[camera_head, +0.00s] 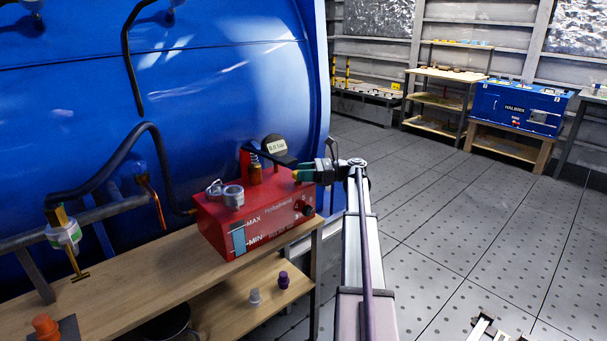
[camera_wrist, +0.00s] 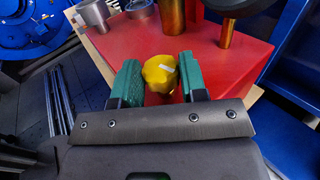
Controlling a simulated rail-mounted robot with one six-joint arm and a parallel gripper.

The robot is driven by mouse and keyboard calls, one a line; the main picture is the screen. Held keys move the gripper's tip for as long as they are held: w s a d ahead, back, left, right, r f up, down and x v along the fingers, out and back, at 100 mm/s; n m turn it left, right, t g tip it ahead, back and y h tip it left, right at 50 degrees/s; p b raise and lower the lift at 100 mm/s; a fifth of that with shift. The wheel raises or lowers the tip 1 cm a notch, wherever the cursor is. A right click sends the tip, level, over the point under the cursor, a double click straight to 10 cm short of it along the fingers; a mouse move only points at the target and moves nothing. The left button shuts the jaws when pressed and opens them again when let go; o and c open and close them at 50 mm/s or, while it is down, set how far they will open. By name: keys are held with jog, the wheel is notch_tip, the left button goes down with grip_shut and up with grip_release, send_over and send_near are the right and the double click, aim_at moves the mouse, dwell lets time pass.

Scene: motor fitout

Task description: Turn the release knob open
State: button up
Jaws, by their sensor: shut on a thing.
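The release knob (camera_wrist: 158,72) is yellow and lobed with a white mark on it, and it sits at the edge of the red pump box (camera_wrist: 210,50) in the wrist view. My gripper (camera_wrist: 157,82) has its green fingers on either side of the knob and is shut on it. In the head view, my gripper (camera_head: 300,173) is at the upper right end of the red pump box (camera_head: 255,222), which has MAX and MIN marks on its front. The knob is not clear in the head view.
The box stands on a wooden bench (camera_head: 130,290). A metal cap (camera_head: 232,196) and a brass cylinder (camera_head: 256,172) rise from its top, near a round gauge (camera_head: 274,147). A large blue tank (camera_head: 230,70) is behind. Grey and purple plugs (camera_head: 283,280) sit on a lower shelf.

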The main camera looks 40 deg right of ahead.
jog(key=shift+w+d+n+g+y, duration=0.1)
jog(key=shift+w+n+g+y, duration=0.05)
jog(key=shift+n+g+y, duration=0.55)
jog(key=shift+g, duration=0.3)
jog(key=o, duration=0.9)
jog(key=v, duration=1)
jog(key=shift+d+r, duration=0.1)
jog(key=shift+d, duration=0.15)
